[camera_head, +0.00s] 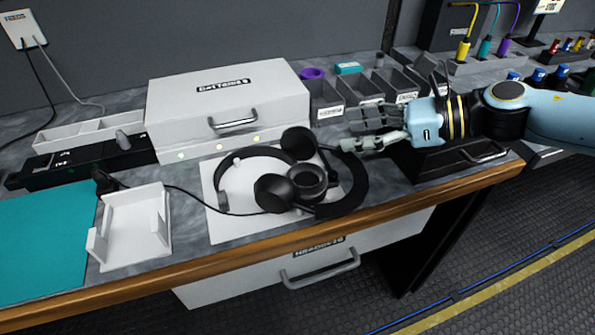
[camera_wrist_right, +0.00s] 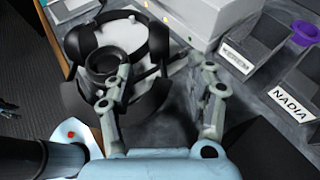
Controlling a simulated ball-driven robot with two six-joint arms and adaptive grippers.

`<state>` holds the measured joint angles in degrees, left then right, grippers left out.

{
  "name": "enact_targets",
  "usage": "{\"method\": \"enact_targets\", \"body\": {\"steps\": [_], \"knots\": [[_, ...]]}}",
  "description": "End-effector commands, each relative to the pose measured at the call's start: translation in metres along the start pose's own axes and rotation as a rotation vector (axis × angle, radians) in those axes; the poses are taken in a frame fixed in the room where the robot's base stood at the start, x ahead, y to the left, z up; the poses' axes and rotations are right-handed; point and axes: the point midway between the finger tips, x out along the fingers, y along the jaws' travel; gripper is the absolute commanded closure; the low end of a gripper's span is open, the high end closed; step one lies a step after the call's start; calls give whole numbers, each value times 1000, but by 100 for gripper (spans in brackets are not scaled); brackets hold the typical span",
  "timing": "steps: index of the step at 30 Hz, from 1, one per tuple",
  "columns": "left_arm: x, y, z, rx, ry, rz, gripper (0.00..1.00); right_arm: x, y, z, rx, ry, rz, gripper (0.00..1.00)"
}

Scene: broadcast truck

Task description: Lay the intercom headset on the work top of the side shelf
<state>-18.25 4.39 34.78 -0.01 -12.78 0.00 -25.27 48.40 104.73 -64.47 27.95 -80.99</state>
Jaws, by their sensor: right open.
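The black intercom headset (camera_head: 275,190) lies on a white flat panel (camera_head: 228,226) on the grey bench. Its round ear cups and band show, and a thick black arc curves around its right side. A thin cable runs left from it. In the right wrist view the headset (camera_wrist_right: 105,65) is at the upper left. My right gripper (camera_head: 362,128) is open and empty, just right of and above the headset, its fingers pointing left. In the wrist view the open fingers (camera_wrist_right: 157,72) reach towards the headset's side. I cannot tell which surface is the side shelf's work top. My left gripper is not in view.
A white drawer box (camera_head: 160,105) stands behind the headset. Grey bins (camera_head: 328,105) stand behind the right gripper. A white holder (camera_head: 136,230) and a teal mat (camera_head: 45,235) are at the left. The bench has a wooden front edge (camera_head: 400,209).

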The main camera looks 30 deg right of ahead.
Motion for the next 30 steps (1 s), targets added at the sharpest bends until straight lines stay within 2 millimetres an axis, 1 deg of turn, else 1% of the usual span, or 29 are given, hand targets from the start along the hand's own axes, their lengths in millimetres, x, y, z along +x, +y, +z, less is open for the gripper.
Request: {"method": "enact_targets", "body": {"steps": [1, 3, 7, 10, 14, 18, 20, 23, 28, 29, 30], "knots": [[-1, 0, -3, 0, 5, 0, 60, 8, -1, 2, 3, -8, -4, 44], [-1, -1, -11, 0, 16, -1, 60, 15, 0, 2, 3, -7, -3, 44], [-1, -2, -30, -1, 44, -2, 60, 23, 0, 1, 4, -2, -2, 44], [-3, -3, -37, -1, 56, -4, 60, 29, 0, 3, 4, -4, -3, 44], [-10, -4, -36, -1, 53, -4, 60, 46, 0, 7, 7, -7, -3, 44], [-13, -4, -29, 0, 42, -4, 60, 66, 0, 7, 7, -5, -4, 44], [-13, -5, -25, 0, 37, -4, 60, 72, 0, 6, 5, -4, -2, 44], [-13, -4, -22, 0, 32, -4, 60, 76, 0, 5, 5, -1, -2, 44], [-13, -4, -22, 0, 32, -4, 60, 76, 0, 4, 4, -1, -2, 44], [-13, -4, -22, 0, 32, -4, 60, 76, 0, 4, 4, -1, -2, 47], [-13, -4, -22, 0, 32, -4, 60, 76, 0, 4, 4, -1, -2, 52]]}}
